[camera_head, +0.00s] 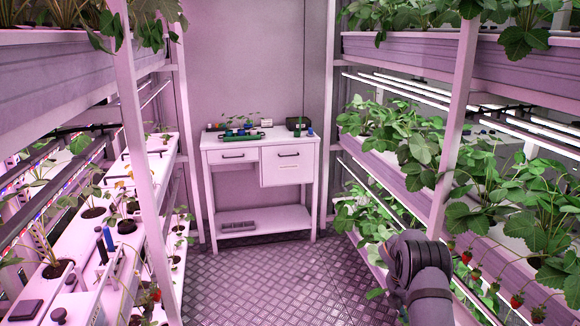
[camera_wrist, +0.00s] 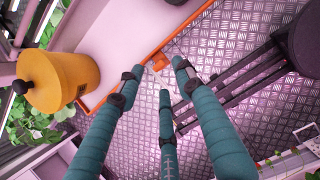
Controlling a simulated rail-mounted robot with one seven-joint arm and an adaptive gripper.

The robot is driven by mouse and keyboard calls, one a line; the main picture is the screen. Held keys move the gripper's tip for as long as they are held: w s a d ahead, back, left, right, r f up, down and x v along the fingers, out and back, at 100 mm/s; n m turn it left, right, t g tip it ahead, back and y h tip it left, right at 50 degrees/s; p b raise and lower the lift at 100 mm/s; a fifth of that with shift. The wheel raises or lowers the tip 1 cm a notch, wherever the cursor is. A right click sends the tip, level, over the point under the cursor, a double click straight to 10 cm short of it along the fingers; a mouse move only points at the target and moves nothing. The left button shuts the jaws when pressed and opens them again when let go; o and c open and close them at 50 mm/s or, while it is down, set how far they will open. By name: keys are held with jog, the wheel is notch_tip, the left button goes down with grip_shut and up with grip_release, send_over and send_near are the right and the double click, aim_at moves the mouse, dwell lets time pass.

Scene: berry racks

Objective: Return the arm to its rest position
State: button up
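My arm (camera_head: 415,262) shows at the lower right of the head view, in front of the right-hand rack; the gripper itself is hidden there. In the wrist view my gripper (camera_wrist: 160,72) has three teal fingers with dark joints. Their tips stand apart, with patterned metal floor and an orange edge showing behind and between them. I see no object held. A small orange piece shows close to the tips, apparently part of the orange edge behind.
Plant racks stand on both sides, left (camera_head: 150,180) and right (camera_head: 400,170), with strawberries hanging near my arm. A white table (camera_head: 230,158) stands at the back. The metal floor (camera_head: 270,270) between is clear. A yellow container (camera_wrist: 62,82) shows left in the wrist view.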

jog(key=x, duration=0.5)
jog(key=shift+s+r, duration=0.1)
jog(key=shift+s, duration=0.15)
